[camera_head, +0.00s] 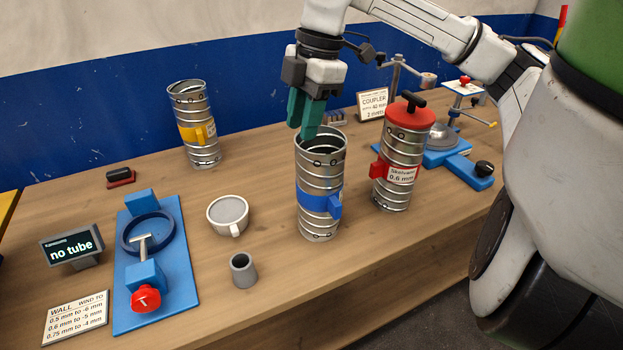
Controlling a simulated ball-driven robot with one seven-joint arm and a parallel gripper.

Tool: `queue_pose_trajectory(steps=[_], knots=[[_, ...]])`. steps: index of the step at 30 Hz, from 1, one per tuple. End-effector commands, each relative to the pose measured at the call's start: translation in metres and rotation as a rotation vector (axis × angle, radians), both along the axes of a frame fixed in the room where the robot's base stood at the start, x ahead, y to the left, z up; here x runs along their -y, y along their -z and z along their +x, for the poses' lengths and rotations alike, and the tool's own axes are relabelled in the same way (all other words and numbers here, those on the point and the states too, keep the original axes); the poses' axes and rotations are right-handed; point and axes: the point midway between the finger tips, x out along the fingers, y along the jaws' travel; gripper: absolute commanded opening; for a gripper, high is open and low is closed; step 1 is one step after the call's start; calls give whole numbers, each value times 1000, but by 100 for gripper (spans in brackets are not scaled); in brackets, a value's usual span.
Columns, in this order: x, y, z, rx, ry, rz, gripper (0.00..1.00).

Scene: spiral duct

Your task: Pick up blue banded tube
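The blue banded tube (315,209) is a ribbed silver metal tube with a blue band and clip. It stands upright on the wooden table, open at the top, in the middle of the head view. My gripper (309,132) points down, with its teal fingertips at the tube's upper rim. The fingers overlap each other in this view, so I cannot tell how far apart they are or whether they touch the tube wall.
A red-lidded tube (397,160) stands close on the right. A yellow-banded tube (196,130) stands back left. A grey mug (229,214), small grey cup (243,270) and blue fixture (186,300) lie left. A blue-based device (462,165) stands far right.

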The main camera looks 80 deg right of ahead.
Motion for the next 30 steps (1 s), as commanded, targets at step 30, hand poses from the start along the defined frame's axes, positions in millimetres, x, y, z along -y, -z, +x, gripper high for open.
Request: queue_pose_trajectory(steps=[30], knots=[[27, 104, -54, -190, 166, -87, 33]])
